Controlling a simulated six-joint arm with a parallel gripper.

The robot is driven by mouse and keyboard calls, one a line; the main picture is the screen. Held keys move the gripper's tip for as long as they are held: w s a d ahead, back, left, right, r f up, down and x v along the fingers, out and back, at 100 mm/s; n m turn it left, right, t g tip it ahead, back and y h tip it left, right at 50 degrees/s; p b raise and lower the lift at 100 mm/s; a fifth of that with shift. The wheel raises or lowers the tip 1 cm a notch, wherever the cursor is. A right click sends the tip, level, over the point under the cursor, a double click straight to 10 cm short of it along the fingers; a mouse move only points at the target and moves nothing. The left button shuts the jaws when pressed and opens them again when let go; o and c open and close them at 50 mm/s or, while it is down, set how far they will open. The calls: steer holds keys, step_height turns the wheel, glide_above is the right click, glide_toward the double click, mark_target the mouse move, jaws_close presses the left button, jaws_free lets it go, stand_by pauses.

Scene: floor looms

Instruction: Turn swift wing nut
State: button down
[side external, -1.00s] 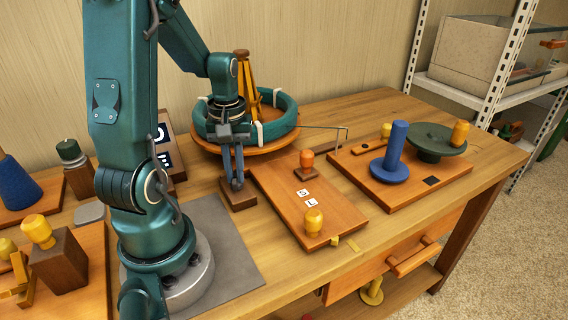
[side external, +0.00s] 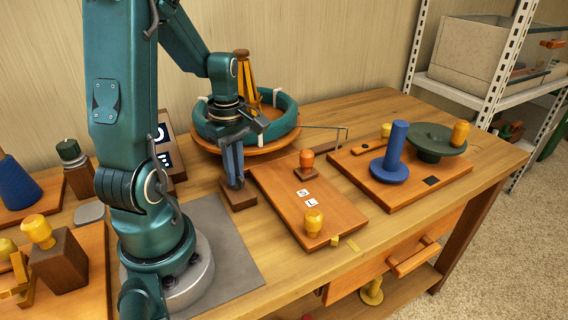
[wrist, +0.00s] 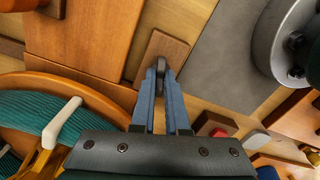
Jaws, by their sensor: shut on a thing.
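My gripper (side external: 237,184) points straight down over a small brown wooden block (side external: 240,201) near the middle of the bench. In the wrist view, its two blue fingers (wrist: 161,72) are closed together on a small dark grey piece, the wing nut (wrist: 161,64), which stands on the brown block (wrist: 169,45). The fingers cover most of the wing nut, so its wings cannot be made out. In the side view the nut is hidden by the fingertips.
An orange-wood board (side external: 335,212) with knobs lies right of the block. A round tray with a green ring (side external: 284,118) stands close behind my gripper. Another board (side external: 440,181) with a blue post (side external: 396,145) is farther right. A grey mat (side external: 236,262) lies in front.

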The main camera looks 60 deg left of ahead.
steer(key=shift+n, duration=1.1)
steer(key=c, duration=0.9)
jaws_free()
steer(key=shift+r, duration=2.6)
